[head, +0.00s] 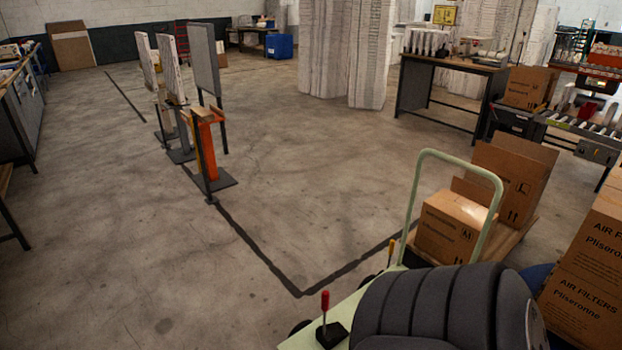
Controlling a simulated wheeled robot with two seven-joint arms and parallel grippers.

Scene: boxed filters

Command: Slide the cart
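The cart has a pale green tube handle (460,162) standing upright at the lower right. A pale green deck (365,301) shows below it and runs out of the bottom edge. A lever with a red knob (325,301) stands on a black base at the deck's left side. A large dark grey ribbed shape (430,300) hides much of the deck; I cannot tell what it is. Neither of my grippers is in view, so I see no contact with the cart.
A carton (449,226) and a larger one (514,180) stand behind the handle. Stacked filter boxes (582,285) are close at the right edge. Orange and grey posts (206,150) stand left of centre. A workbench (445,66) is at the back right. The middle floor is clear.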

